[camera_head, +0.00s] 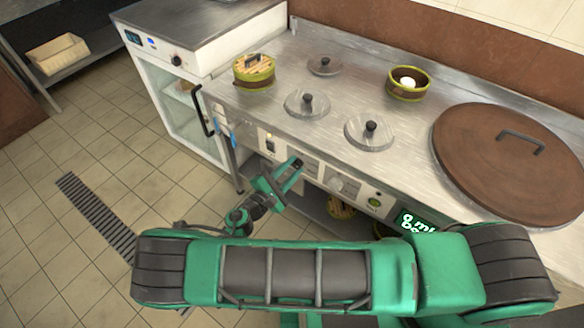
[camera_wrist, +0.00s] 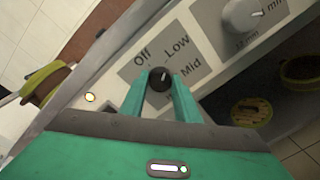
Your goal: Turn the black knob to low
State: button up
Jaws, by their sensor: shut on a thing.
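The black knob (camera_wrist: 159,79) is on the grey front panel, beside a label plate (camera_wrist: 178,52) reading Off, Low and Mid. Its pale pointer mark is small and points roughly up in the wrist view, toward the side between Off and Low; the exact setting is hard to tell. My gripper (camera_wrist: 159,76) has its two green fingers on either side of the knob and is shut on it. In the head view my gripper (camera_head: 296,164) is at the counter's front panel and hides the knob.
A larger silver timer knob (camera_wrist: 240,14) is on the same panel. A lit indicator (camera_wrist: 90,97) is on the other side. A black handle (camera_head: 203,110) sticks out left.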

jog(key=o, duration=1)
jog(key=v, duration=1)
jog(key=shift+s+a, duration=0.25)
jog(key=shift+a, duration=0.05)
